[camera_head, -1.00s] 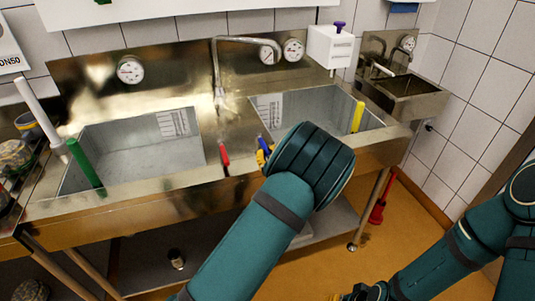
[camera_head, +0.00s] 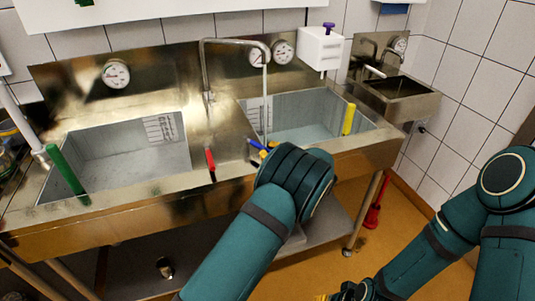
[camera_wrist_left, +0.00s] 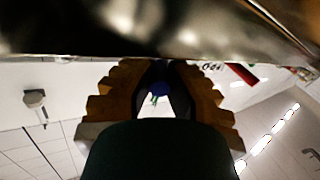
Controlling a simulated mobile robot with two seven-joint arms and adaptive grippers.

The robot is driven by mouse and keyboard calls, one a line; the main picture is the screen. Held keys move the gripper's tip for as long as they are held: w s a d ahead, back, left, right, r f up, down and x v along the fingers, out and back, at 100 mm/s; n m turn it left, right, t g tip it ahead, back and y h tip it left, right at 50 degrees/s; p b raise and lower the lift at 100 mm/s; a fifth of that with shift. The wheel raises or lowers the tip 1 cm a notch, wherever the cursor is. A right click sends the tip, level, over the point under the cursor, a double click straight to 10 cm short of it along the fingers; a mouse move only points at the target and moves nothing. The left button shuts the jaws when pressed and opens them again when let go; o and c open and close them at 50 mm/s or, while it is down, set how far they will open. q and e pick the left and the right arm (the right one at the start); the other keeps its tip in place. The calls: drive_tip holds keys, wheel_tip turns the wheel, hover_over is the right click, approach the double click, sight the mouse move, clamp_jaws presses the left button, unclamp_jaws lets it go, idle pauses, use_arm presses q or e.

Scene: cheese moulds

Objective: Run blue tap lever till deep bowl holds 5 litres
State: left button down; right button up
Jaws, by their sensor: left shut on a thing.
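My left gripper (camera_head: 262,150) is at the front ledge of the sink, its yellow fingers mostly hidden behind my wrist. It is shut on the blue tap lever (camera_wrist_left: 158,88), which shows between the fingers in the left wrist view. The steel spout (camera_head: 205,70) points over the right bowl (camera_head: 340,97), and a thin stream of water (camera_head: 266,100) falls from it there. That bowl has a marked scale on its wall; my wrist hides its front, and I cannot read the water level. My right gripper (camera_head: 335,296) is low at the bottom edge, barely visible.
A red lever (camera_head: 210,158) stands left of my left gripper. The left bowl (camera_head: 120,150) has a green handle (camera_head: 68,170), and a yellow handle (camera_head: 348,119) stands in the right bowl. Gauges line the splashback. A small basin (camera_head: 400,88) is at the right.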

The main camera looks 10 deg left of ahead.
use_arm(q)
drive_tip(key=shift+w+d+f, duration=0.1)
drive_tip(key=shift+w+f, duration=0.05)
idle(0.3)
drive_tip(key=c, duration=0.9)
unclamp_jaws()
drive_tip(key=v, duration=1.2)
drive_tip(key=shift+w+d, duration=0.1)
drive_tip(key=shift+w, duration=0.1)
